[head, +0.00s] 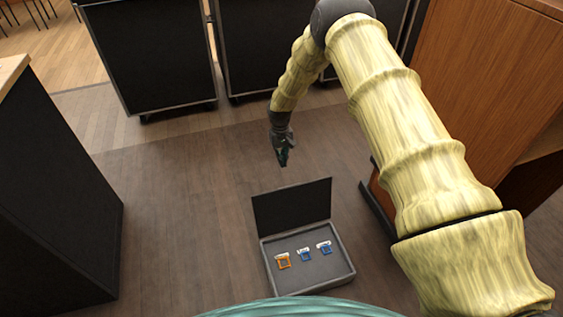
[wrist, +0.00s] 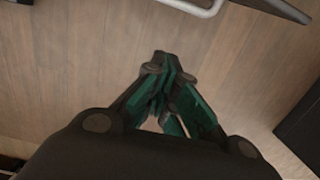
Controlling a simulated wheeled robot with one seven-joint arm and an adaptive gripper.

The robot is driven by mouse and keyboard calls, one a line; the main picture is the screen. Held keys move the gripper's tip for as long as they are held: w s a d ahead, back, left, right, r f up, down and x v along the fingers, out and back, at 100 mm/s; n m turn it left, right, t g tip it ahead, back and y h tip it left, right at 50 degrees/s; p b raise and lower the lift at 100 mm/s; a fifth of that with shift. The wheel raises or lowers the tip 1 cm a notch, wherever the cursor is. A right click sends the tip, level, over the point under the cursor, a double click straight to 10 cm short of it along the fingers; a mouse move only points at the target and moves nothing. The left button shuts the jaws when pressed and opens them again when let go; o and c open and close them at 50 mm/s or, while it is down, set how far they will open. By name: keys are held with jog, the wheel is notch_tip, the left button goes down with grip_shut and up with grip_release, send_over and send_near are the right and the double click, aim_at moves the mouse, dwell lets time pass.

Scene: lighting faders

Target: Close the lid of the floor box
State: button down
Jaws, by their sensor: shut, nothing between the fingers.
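The floor box (head: 346,266) sits on the wooden floor at the lower middle of the head view. It is grey, with its dark lid (head: 292,205) standing up, open, along its far edge. Inside are one orange-framed socket (head: 283,261) and two blue-framed ones (head: 305,255) (head: 325,248). My gripper (head: 283,156) is above the floor, beyond the lid in the head view and apart from it. In the wrist view my gripper (wrist: 163,75) has its green fingers together, with nothing between them. A dark flat edge at the right of the wrist view (wrist: 302,128) may be the lid; I cannot tell.
Black wheeled cases (head: 150,55) stand at the back. A dark cabinet (head: 50,200) is at the left and a wooden cabinet (head: 485,75) at the right. The floor (head: 190,190) left of the box is clear.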

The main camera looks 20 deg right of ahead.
notch_tip(320, 180, down, 8)
jog(key=s+b, duration=0.1)
jog(key=b, duration=0.1)
jog(key=shift+s+d+r+b, duration=0.15)
jog(key=shift+s+r+b, duration=0.2)
jog(key=shift+s, duration=0.6)
jog(key=shift+s+d+r+b, duration=0.15)
jog(key=shift+s+r, duration=0.3)
jog(key=shift+s, duration=0.45)
jog(key=shift+s+r, duration=0.1)
